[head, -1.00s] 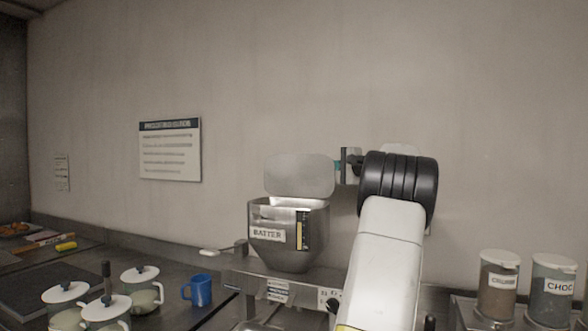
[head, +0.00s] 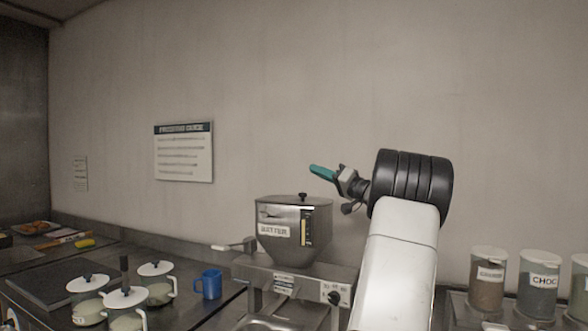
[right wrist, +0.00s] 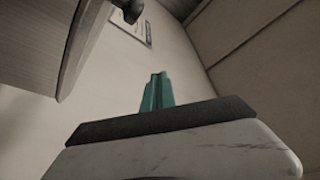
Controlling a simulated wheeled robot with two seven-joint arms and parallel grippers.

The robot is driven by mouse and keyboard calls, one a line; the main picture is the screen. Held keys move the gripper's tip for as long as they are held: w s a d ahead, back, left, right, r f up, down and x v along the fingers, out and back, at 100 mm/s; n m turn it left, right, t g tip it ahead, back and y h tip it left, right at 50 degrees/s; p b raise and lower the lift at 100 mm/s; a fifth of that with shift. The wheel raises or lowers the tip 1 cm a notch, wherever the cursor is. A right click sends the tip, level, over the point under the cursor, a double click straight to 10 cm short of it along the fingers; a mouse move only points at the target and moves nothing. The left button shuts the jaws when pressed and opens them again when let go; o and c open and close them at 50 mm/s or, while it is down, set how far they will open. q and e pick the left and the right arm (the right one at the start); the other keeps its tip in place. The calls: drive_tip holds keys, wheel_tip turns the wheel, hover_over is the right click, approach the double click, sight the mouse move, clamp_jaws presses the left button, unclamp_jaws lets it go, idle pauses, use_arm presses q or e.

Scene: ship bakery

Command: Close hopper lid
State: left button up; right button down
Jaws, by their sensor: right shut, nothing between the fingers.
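The steel batter hopper (head: 283,250) stands on its machine at the centre of the head view, with a white BATTER label. The teal fingertips also show in the right wrist view (right wrist: 157,90). There, a grey metal surface with a dark knob fills the upper left, seemingly the hopper. My left gripper is out of view.
A blue mug (head: 208,283) and several white-lidded pots (head: 124,298) stand on the counter to the left. Labelled jars (head: 487,279) stand at the right. A posted guide (head: 184,152) hangs on the wall.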

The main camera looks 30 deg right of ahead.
sight(313, 202)
drive_tip(key=n+y, duration=0.1)
drive_tip(key=s+a+f+n+y, duration=0.1)
drive_tip(key=n, duration=0.1)
drive_tip(key=a+f+n, duration=0.1)
drive_tip(key=n, duration=0.1)
drive_tip(key=shift+s+f+g+y, duration=0.25)
drive_tip(key=shift+s+g+y, duration=0.05)
drive_tip(key=shift+s+y, duration=0.1)
drive_tip(key=shift+s+a+f+n+y, duration=0.15)
drive_tip(key=shift+a+f+n+y, duration=0.15)
drive_tip(key=shift+n, duration=0.3)
drive_tip(key=shift+s+a+f+n+y, duration=0.2)
drive_tip(key=shift+f+n, duration=0.1)
drive_tip(key=shift+n, duration=0.3)
drive_tip(key=shift+s+a+f, duration=0.15)
drive_tip(key=shift+a+f, duration=0.05)
drive_tip(key=shift+f, duration=0.4)
drive_tip(key=shift+s+a+f, duration=0.1)
drive_tip(key=shift+a+f, duration=0.1)
drive_tip(key=shift+f, duration=0.4)
drive_tip(key=shift+f, duration=0.15)
wheel_tip(313, 202, up, 5)
drive_tip(key=shift+s+f, duration=0.15)
drive_tip(key=shift+f, duration=0.05)
drive_tip(key=v, duration=1)
drive_tip(key=shift+d, duration=0.4)
